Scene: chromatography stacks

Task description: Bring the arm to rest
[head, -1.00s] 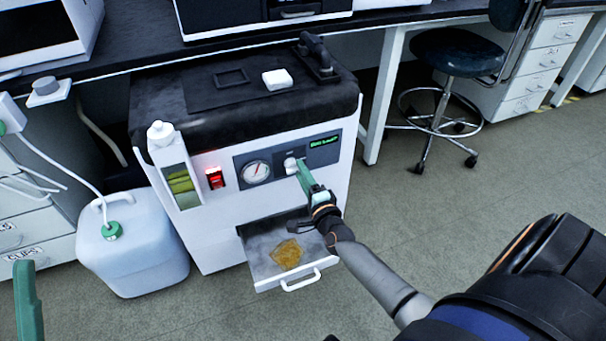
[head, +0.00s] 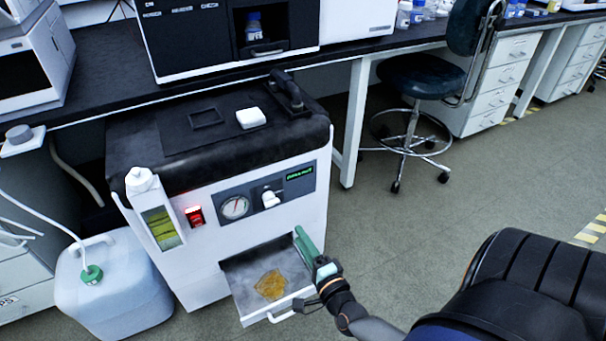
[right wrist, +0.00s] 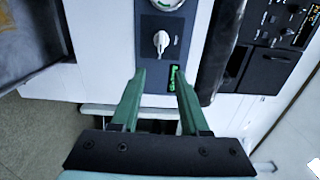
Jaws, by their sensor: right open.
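My right gripper (head: 303,240) is at the right side of the open drawer, in front of the white pump cabinet (head: 205,262). In the right wrist view its two green fingers (right wrist: 160,95) stand apart with nothing between them. Past the fingertips that view shows the cabinet's white knob (right wrist: 161,41) and the lit green display (right wrist: 174,78). In the head view the knob (head: 269,198) is clear of the gripper. My left gripper is not in the head view.
The drawer (head: 240,290) is pulled out and holds a brown-yellow patch (head: 271,285). A white jug (head: 110,290) stands left of the cabinet. A stool (head: 420,80) stands at the back right. The floor (head: 400,240) to the right is clear.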

